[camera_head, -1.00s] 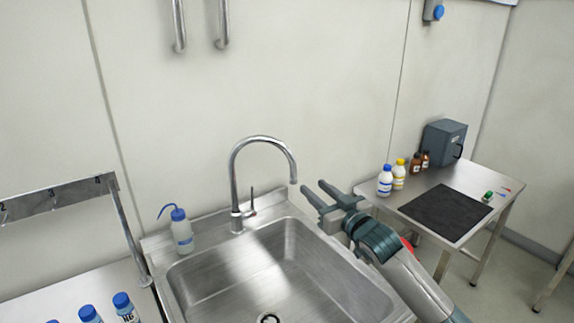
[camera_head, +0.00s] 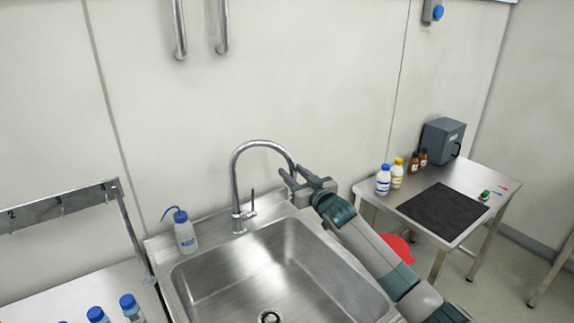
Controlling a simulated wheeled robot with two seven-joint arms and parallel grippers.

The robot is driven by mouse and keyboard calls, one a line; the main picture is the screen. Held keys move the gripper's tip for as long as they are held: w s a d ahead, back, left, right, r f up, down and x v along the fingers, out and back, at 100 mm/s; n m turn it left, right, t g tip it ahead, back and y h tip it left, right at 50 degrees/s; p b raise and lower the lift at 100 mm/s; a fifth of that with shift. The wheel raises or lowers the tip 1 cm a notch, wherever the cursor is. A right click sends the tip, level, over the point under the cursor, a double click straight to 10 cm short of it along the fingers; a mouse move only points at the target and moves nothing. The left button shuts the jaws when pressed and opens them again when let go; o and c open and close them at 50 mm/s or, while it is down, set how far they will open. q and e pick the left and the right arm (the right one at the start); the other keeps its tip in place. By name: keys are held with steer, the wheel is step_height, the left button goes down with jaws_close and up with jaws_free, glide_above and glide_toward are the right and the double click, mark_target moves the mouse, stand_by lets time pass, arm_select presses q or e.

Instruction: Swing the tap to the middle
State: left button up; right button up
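The chrome tap (camera_head: 235,182) stands at the back edge of the steel sink (camera_head: 185,279). Its arched spout points to the right, and its end is near my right gripper. My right gripper (camera_head: 291,180) has its two fingers spread apart at the spout's downturned end. The spout's tip is partly hidden behind the fingers, and I cannot tell whether they touch it. The small tap lever (camera_head: 252,202) stands upright beside the tap base. My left gripper is not in view.
A blue-capped wash bottle (camera_head: 185,234) stands on the sink's back left rim. Blue-capped bottles (camera_head: 130,308) stand at lower left. To the right, a steel table (camera_head: 480,180) holds a black mat (camera_head: 443,213), small bottles and a grey box (camera_head: 443,139). A red object (camera_head: 398,247) shows behind my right arm.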

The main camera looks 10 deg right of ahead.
steer(key=shift+p+x, duration=0.4)
steer(key=shift+x, duration=1.55)
steer(key=shift+c, duration=0.5)
jaws_close()
